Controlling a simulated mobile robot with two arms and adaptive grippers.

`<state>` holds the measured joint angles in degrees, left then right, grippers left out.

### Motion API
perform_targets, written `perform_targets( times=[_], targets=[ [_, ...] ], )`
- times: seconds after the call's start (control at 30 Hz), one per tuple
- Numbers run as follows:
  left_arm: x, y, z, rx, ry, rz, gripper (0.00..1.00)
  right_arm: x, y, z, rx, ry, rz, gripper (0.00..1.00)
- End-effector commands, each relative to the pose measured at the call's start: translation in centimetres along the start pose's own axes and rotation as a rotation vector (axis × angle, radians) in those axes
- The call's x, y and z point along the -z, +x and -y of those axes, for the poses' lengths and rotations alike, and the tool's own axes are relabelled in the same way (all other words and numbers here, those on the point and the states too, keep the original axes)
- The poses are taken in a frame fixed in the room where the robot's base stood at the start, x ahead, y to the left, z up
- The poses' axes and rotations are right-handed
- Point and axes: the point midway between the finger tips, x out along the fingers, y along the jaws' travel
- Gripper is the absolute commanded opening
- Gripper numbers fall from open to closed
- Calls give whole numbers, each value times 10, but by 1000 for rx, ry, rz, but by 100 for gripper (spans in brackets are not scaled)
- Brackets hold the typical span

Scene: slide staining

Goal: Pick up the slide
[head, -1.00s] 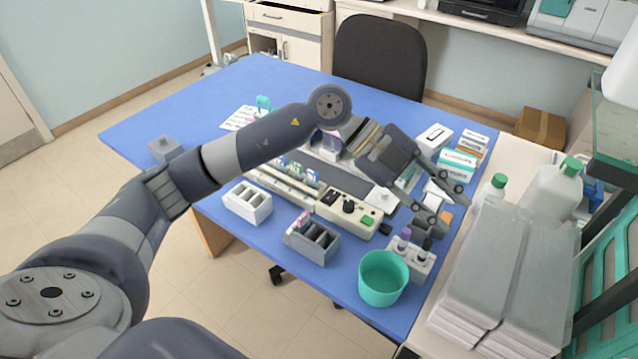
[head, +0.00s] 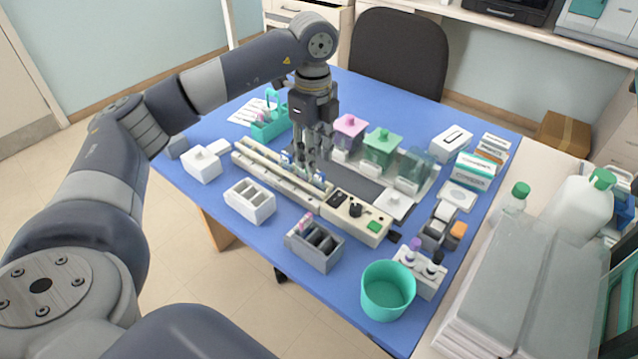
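Several small slides with blue-green ends (head: 318,178) stand in a row on the long pale staining rack (head: 266,167) in the middle of the blue table. My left gripper (head: 306,166) points down over this row, its fingertips at or just above the slides. The fingers look apart, but whether a slide is between them is too small to tell. They partly hide the slides behind them. My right gripper is out of the frame.
Pink-lidded (head: 349,128) and green-lidded (head: 381,147) jars stand just behind the rack. A white slotted box (head: 249,201), a grey slotted box (head: 314,247) and a teal cup (head: 387,289) stand in front. A control box (head: 352,213) adjoins the rack's right end.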

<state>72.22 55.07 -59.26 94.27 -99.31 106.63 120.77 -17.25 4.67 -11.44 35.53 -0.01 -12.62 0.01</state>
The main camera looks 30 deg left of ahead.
Motion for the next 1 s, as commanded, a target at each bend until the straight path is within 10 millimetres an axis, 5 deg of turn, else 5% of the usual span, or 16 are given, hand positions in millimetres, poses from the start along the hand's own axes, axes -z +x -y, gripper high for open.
perform_targets(
  times=[0.5, 0.77, 0.9, 1.0],
  targets=[
    [6, 56, 7, 0, 3, -3, 32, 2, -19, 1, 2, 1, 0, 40],
    [6, 59, 8, 2, 3, -3, 32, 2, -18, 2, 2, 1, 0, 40],
    [6, 59, 8, 2, 3, -3, 0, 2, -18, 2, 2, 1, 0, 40],
    [6, 58, 8, 2, 3, -4, 0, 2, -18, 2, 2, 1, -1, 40]
  ],
)
